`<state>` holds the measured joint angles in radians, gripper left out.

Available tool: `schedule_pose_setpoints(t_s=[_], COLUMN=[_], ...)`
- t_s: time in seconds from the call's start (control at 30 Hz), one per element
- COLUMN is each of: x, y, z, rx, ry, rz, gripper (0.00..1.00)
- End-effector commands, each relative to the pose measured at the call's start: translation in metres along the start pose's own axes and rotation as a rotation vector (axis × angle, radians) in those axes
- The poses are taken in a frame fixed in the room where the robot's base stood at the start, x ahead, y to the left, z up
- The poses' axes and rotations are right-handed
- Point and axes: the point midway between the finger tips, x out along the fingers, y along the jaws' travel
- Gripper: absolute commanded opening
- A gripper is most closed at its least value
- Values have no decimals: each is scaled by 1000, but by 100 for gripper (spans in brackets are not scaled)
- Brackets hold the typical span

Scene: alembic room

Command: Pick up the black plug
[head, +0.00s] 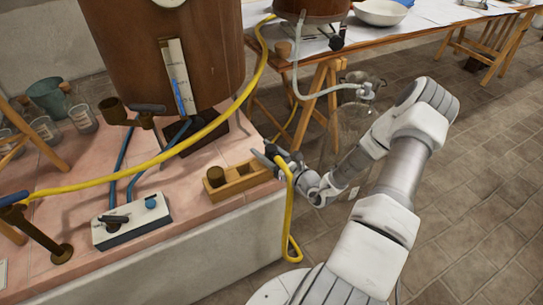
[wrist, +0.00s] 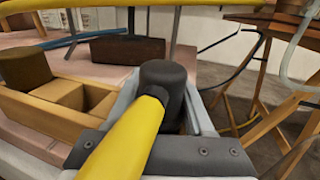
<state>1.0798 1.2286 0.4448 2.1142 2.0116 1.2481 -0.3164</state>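The black plug (wrist: 165,84) is a dark, rounded cylinder with the end of a yellow hose (wrist: 128,140) joined to its near side. In the wrist view it sits between the two grey fingers of my gripper (wrist: 164,100), which lie close against its sides. In the head view my gripper (head: 272,156) is just past the right end of the wooden rack (head: 238,184), at the counter's edge. The yellow hose (head: 289,205) loops down from it beside the counter. The plug's underside is hidden.
A brown stopper (head: 215,176) stands in the rack's left compartment. A white switch box (head: 132,221) with blue cables is to the left. A large copper vessel (head: 165,55) stands behind. Another yellow hose stretch (head: 150,165) crosses the counter. Open tiled floor (head: 470,200) lies right.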

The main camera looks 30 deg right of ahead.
Motion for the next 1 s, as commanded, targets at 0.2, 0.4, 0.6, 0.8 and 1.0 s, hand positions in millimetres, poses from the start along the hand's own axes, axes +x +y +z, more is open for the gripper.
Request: schedule_pose_setpoints(t_s=[0.2, 0.4, 0.6, 0.8, 1.0], x=[0, 0, 0, 0, -6], y=[0, 0, 0, 0, -3], z=[0, 0, 2, 18, 49], rx=[0, 0, 0, -1, -3], ry=[0, 0, -1, -1, 1], rz=[0, 0, 0, 0, -3], gripper=[11, 0, 0, 0, 0])
